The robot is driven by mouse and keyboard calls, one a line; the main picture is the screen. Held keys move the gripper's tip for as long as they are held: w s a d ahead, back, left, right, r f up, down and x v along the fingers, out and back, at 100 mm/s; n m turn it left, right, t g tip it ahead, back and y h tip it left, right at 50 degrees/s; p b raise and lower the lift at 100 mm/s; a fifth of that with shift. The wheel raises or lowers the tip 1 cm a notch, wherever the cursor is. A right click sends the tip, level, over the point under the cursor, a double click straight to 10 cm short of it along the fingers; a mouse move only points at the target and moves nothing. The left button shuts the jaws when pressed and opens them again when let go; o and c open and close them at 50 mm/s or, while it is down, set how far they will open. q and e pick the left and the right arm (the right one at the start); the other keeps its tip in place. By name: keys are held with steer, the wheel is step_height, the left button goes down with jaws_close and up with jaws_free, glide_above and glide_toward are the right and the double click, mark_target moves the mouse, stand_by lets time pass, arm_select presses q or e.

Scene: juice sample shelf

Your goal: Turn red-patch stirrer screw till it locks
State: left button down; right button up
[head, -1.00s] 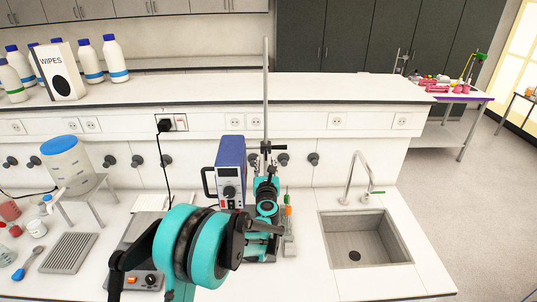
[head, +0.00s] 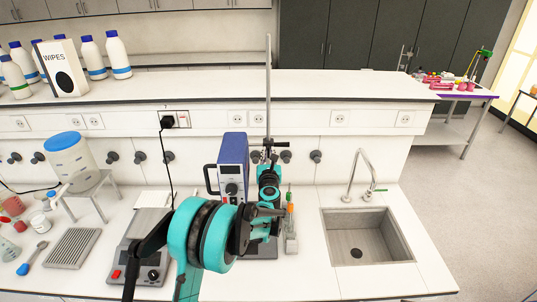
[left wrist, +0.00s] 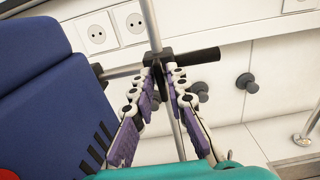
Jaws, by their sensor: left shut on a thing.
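The stirrer, a blue box (head: 232,165) with a light front panel, stands left of a tall metal rod (head: 268,90). Its blue side also fills the left of the left wrist view (left wrist: 45,80). A black clamp (left wrist: 160,62) sits on the rod, with a dark cylinder (left wrist: 198,60) reaching right. My left gripper (left wrist: 164,68) has its purple-padded fingers closed together at this clamp, shut on a small part there, by its place the screw. The fingertips hide most of it. In the head view my left gripper (head: 268,158) reaches the clamp from the front. My right gripper is not in view.
A small stand with an orange-topped item (head: 291,215) is close right of the rod. A sink (head: 366,236) with a tap lies farther right. A hotplate (head: 140,262) and a rack (head: 72,248) are at left. Bare bench lies between stand and sink.

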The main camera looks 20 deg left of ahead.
arm_select(q)
steer(key=m+b, duration=0.3)
steer(key=m, duration=0.1)
steer(key=shift+d+f, duration=0.1)
steer(key=shift+f, duration=0.1)
steer(key=m+b, duration=0.2)
steer(key=m, duration=0.3)
steer(key=shift+d+m+b, duration=0.1)
steer(key=shift+m+b, duration=0.3)
steer(key=shift+d+f+m+b, duration=0.1)
steer(key=shift+m+b, duration=1.15)
steer(key=shift+m, duration=2.85)
steer(key=c, duration=1.5)
jaws_free()
steer(key=shift+c, duration=0.2)
